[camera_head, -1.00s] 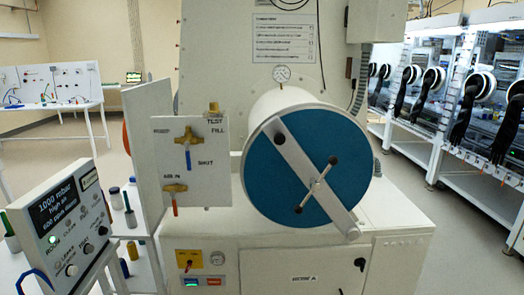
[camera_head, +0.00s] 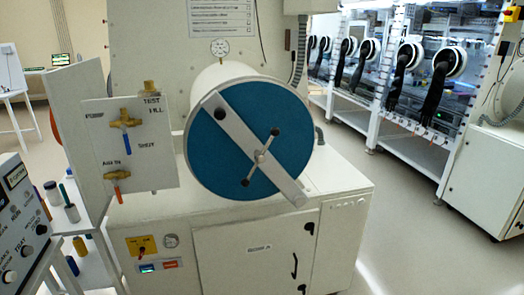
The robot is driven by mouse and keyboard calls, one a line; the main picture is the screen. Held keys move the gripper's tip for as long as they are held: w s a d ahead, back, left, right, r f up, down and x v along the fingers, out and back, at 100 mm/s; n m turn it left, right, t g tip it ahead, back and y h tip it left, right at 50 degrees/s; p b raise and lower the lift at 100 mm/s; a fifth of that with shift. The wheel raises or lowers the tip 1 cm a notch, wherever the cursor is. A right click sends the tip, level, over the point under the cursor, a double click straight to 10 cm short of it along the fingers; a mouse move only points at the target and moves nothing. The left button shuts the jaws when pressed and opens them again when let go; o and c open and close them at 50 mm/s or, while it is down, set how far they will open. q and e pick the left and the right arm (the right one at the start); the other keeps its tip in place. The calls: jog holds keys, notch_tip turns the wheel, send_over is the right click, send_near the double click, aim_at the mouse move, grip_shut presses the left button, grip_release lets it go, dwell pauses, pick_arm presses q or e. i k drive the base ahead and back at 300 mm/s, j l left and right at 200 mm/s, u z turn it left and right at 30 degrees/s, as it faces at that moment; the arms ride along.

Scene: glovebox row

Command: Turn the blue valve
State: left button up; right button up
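The blue valve (camera_head: 126,143) has a blue lever hanging down from a brass body, on a white panel to the left of the round blue door. The lever points at or near the SHUT side of the labels. A second brass valve (camera_head: 117,175) with an orange-red lever pointing down sits below it on the same panel. Neither of my grippers shows in the head view.
A large round blue door (camera_head: 230,170) with a diagonal grey bar and a cross handle juts out beside the panel. A control box (camera_head: 20,225) stands at the lower left. Gloveboxes (camera_head: 410,90) line the right. Open floor (camera_head: 410,235) lies at the right.

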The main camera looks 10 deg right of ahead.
aim_at(123, 127)
jog(key=i+l+u, duration=0.1)
jog(key=i+u, duration=0.15)
jog(key=u, duration=0.15)
jog(key=i+l+u, duration=0.15)
jog(key=i+u, duration=0.2)
jog(key=u, duration=0.8)
jog(key=z, duration=2)
jog(key=k+l, duration=0.05)
